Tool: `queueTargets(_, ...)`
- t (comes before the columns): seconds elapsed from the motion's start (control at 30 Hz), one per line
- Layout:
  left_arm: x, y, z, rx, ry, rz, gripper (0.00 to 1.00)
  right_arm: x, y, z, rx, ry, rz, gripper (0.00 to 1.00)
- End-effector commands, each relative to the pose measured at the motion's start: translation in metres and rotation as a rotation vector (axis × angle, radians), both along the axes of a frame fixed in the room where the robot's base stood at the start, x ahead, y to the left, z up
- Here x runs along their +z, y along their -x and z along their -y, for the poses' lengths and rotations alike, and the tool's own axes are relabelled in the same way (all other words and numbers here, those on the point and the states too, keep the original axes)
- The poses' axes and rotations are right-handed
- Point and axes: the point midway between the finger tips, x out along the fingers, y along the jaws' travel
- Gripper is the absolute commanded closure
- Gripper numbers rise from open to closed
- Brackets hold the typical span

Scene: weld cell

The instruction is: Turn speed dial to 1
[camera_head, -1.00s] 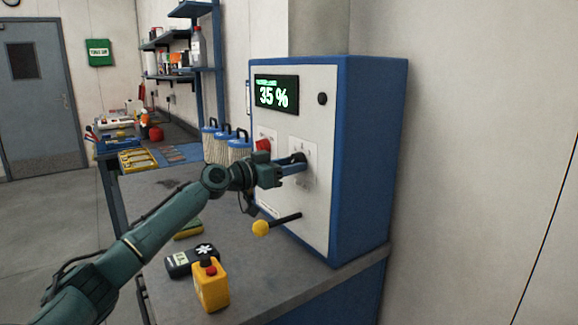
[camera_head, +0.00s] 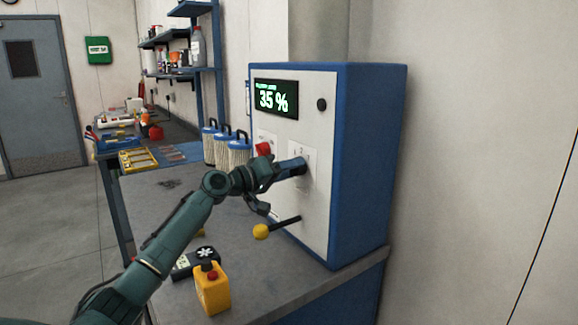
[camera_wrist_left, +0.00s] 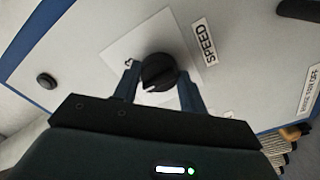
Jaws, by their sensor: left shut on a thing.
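The speed dial (camera_wrist_left: 158,72) is a round black knob on a white plate of the machine's front panel, with a "SPEED" label (camera_wrist_left: 204,43) beside it in the wrist view. My left gripper (camera_head: 302,166) is at this plate in the head view and hides the dial there. In the wrist view its two fingers (camera_wrist_left: 160,88) sit on either side of the dial, shut on it. I cannot tell which number the dial points to. The machine's display (camera_head: 276,98) reads 35 %. My right gripper is not in view.
A red knob (camera_head: 263,149) is left of the gripper, and a lever with a yellow ball (camera_head: 261,232) sticks out below. A yellow box with a red button (camera_head: 212,288) and a dark meter (camera_head: 190,264) stand on the bench. Blue-lidded canisters (camera_head: 215,147) are behind.

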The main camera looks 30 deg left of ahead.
Motion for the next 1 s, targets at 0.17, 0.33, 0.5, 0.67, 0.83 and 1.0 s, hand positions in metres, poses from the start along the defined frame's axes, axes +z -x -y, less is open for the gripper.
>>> queueTargets(0.17, 0.004, 0.0, 0.0, 0.002, 0.16, -0.063, 0.81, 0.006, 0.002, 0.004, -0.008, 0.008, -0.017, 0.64)
queueTargets(0.33, 0.005, 0.0, 0.0, 0.003, 0.308, -0.124, 0.81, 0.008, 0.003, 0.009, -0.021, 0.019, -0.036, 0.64)
queueTargets(0.5, 0.005, 0.0, 0.0, 0.003, 0.445, -0.18, 0.81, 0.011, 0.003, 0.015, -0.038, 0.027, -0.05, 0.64)
queueTargets(0.67, 0.005, 0.0, -0.001, 0.003, 0.551, -0.224, 0.81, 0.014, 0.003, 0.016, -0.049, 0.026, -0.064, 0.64)
queueTargets(0.83, 0.005, 0.0, 0.0, 0.003, 0.634, -0.259, 0.81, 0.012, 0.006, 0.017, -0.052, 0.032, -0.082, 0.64)
queueTargets(1.0, 0.004, 0.0, -0.001, 0.002, 0.687, -0.28, 0.81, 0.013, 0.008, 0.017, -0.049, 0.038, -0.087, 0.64)
